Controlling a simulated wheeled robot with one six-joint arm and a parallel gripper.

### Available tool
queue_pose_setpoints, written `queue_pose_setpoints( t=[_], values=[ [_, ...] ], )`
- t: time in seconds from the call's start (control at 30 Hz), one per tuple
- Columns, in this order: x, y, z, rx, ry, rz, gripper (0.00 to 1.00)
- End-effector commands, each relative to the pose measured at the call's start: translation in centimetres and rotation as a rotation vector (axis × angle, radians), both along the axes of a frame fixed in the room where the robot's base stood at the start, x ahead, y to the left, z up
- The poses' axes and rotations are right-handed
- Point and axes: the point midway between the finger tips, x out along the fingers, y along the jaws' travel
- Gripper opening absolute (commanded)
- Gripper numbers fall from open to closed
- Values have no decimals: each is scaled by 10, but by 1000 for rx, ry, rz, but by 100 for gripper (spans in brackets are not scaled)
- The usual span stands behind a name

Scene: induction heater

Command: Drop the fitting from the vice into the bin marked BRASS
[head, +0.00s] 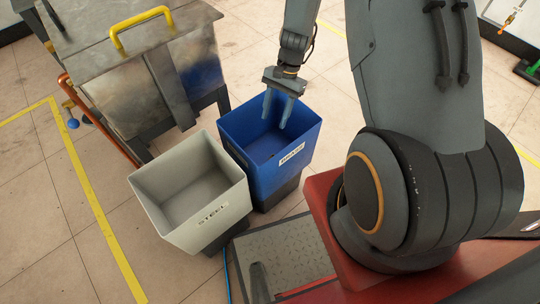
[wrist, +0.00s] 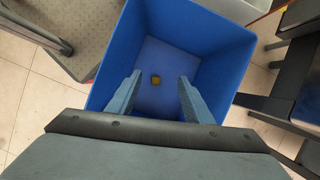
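A blue bin (head: 232,133) with a white label, which appears to read BRASS, stands right of the grey bin. It fills the middle of the wrist view (wrist: 218,42). A small yellow-brown fitting (wrist: 156,79) lies on the floor of the blue bin. My gripper (head: 277,120) points down over the blue bin's opening. In the wrist view my gripper (wrist: 157,98) has its two fingers well apart with nothing between them; the fitting shows beyond, at the bottom. The vice cannot be made out in either view.
A grey bin (head: 215,212) marked STEEL stands directly left of the blue one. A metal cabinet (head: 130,100) with a yellow handle stands behind them. My red base is at the right. Tiled floor with yellow lines lies open at the left.

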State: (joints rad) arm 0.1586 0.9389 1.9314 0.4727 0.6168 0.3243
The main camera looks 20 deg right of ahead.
Motion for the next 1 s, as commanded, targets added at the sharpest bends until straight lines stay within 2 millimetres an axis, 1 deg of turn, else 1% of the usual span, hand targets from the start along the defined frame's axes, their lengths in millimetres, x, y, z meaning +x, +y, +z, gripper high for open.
queue_pose_setpoints(
  t=[0.17, 0.27, 0.37, 0.6, 0.7, 0.83, 1.0],
  values=[
    [0, 0, 0, 0, 0, 0, 46],
    [2, -2, 6, 0, -3, 0, 46],
    [6, -6, 18, 0, -3, -1, 46],
    [15, -18, 54, -1, -3, -1, 46],
    [17, -21, 64, 0, -2, -1, 46],
    [18, -24, 71, 0, -2, 1, 46],
    [18, -24, 72, 0, 0, 0, 46]
  ],
)
